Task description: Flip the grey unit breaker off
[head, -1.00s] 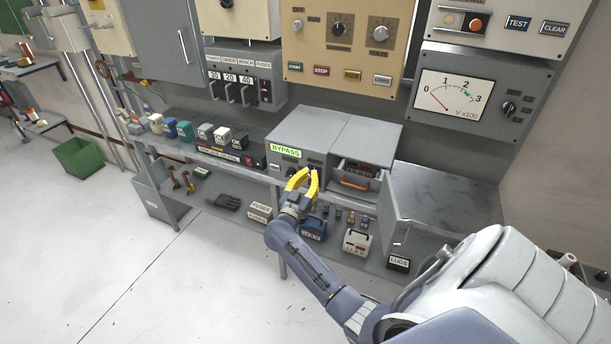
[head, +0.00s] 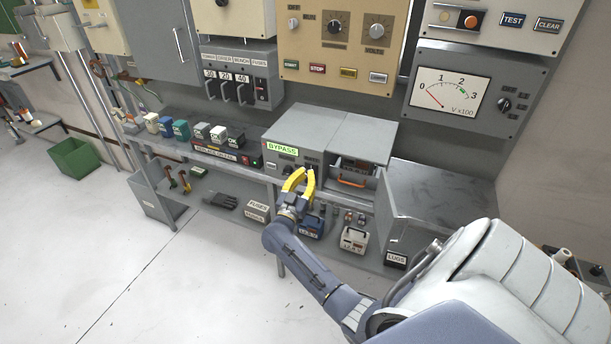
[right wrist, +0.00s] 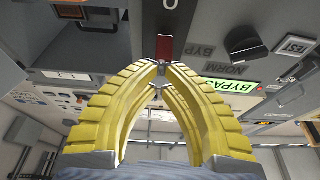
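The grey unit (head: 305,123) stands on the workbench, with a lit green BYPASS label (head: 283,150) on its front. My right gripper (head: 305,170) is in front of that panel, just below and right of the label. In the right wrist view its yellow fingers (right wrist: 160,68) curve together and their tips meet. A red part (right wrist: 165,47), which looks like the breaker, shows just beyond the tips near an "O" mark. Whether the tips touch it I cannot tell. A black rotary knob (right wrist: 245,42) sits beside it. My left gripper is not in view.
A drawer-like module with an orange handle (head: 352,182) adjoins the unit on the right. A grey cabinet (head: 435,200) stands further right. Several small coloured blocks (head: 182,130) line the bench at left. Boxes, including a blue one (head: 311,227), sit on the lower shelf.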

